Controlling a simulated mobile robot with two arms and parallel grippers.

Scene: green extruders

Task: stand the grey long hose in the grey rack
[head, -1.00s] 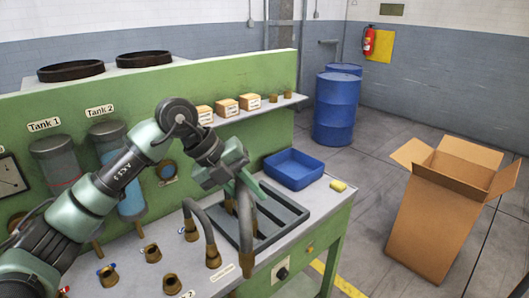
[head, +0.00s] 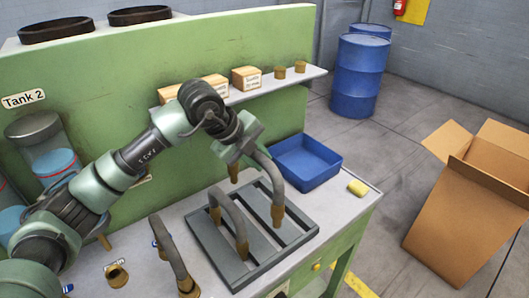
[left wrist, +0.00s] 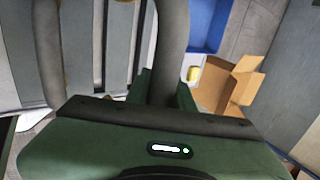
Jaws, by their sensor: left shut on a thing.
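My left gripper (head: 245,150) is shut on a grey hose (head: 269,172), a bent tube with brass ends. The hose also shows between the fingers in the left wrist view (left wrist: 171,45). It arches over the back part of the grey rack (head: 213,249). One brass end points down at the slats; I cannot tell whether it touches. The other brass end is below the gripper, near the rack's back edge. A second grey bent hose (head: 228,203) stands upright in the rack, in front of the held one. It shows at the left of the left wrist view (left wrist: 47,45).
A shelf with boxes (head: 246,78) is behind. A cardboard box (head: 468,212) stands on the floor.

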